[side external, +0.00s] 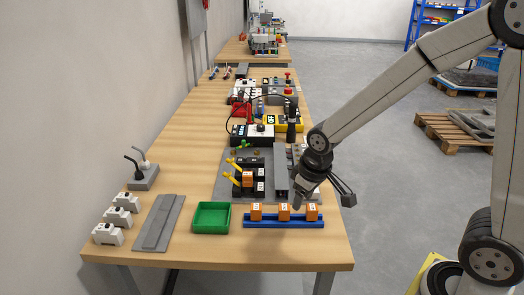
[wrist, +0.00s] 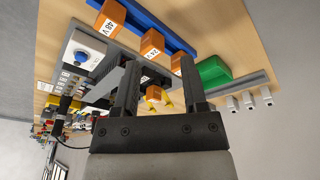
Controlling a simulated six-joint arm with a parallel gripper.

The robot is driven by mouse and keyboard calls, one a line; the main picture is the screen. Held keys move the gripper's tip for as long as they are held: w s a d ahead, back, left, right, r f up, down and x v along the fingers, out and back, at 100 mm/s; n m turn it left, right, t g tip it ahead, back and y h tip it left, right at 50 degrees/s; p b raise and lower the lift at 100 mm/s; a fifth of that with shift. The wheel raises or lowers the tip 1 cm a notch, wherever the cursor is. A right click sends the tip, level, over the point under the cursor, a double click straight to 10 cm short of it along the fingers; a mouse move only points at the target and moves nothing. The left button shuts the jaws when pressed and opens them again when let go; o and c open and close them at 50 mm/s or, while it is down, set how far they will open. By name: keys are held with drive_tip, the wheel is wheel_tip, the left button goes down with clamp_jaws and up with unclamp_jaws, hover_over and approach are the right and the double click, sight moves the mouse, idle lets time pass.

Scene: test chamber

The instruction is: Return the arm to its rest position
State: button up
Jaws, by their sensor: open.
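My gripper (side external: 323,193) is at the end of my arm, above the right side of the wooden table, close to the grey panel and the blue rail. In the wrist view its two dark fingers (wrist: 160,75) stand wide apart with nothing gripped between them. Three orange blocks (side external: 284,211) sit in a row on the blue rail (side external: 270,224); they also show in the wrist view (wrist: 152,43). Another orange block (side external: 248,179) is on the grey panel (side external: 226,185), near yellow levers, and appears beyond the fingers in the wrist view (wrist: 154,94).
A green tray (side external: 211,217), a grey plate (side external: 158,223) and several white holders (side external: 108,234) lie at the table's front left. Boxes with switches and a cable (side external: 262,130) crowd the panel's far side. The floor right of the table is mostly open, with wooden pallets (side external: 455,127) farther back.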

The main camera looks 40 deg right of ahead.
drive_tip(key=s+f+m, duration=0.1)
drive_tip(key=s, duration=0.6)
drive_tip(key=shift+s+d+f, duration=0.15)
drive_tip(key=shift+d+f, duration=0.15)
